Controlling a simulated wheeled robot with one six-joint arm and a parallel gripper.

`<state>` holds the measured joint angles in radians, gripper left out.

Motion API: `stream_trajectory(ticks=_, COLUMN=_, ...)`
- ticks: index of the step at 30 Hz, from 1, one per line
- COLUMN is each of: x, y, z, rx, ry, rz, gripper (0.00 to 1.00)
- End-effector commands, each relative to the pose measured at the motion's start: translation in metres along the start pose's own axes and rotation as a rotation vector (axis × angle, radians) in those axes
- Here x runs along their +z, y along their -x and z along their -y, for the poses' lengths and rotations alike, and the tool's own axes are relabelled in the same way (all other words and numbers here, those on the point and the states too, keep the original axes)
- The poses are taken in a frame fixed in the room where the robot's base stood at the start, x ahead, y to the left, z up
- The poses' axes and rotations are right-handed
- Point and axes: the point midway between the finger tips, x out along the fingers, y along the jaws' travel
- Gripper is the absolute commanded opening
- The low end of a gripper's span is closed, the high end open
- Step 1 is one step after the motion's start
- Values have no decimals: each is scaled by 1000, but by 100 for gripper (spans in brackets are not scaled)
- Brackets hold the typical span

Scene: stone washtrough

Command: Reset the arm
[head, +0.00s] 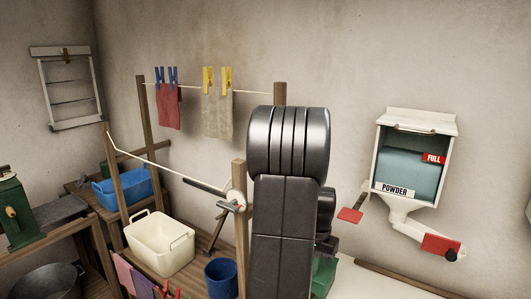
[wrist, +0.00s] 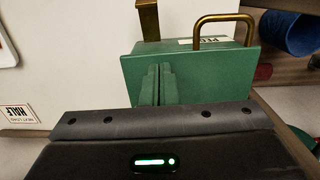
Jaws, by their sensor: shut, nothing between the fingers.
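My arm rises in the middle of the head view, and its end is hidden there. My gripper (wrist: 158,84) shows in the wrist view, its two fingers together with nothing between them. The fingers are in front of a green box (wrist: 205,75) with a brass handle (wrist: 228,22) and a partly hidden label. I cannot tell whether the fingers touch the box. A green thing (head: 324,277) also shows behind my arm in the head view.
A white washtub (head: 160,245) and blue bucket (head: 221,278) stand left of my arm, near wooden posts and a clothesline with pegged cloths (head: 217,115). A powder dispenser (head: 412,165) hangs on the right wall. A blue basin (head: 128,188) stands further left.

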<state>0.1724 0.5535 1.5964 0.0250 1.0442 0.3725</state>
Motion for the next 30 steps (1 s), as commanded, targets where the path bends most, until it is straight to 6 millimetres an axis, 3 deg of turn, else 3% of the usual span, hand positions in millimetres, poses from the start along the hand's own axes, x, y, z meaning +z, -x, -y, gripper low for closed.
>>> stream_trajectory(ticks=12, x=-9, y=-2, z=0, rx=0, ry=0, rz=117, gripper=0)
stream_trajectory(ticks=30, x=-10, y=3, z=2, rx=-6, ry=10, rz=103, gripper=0)
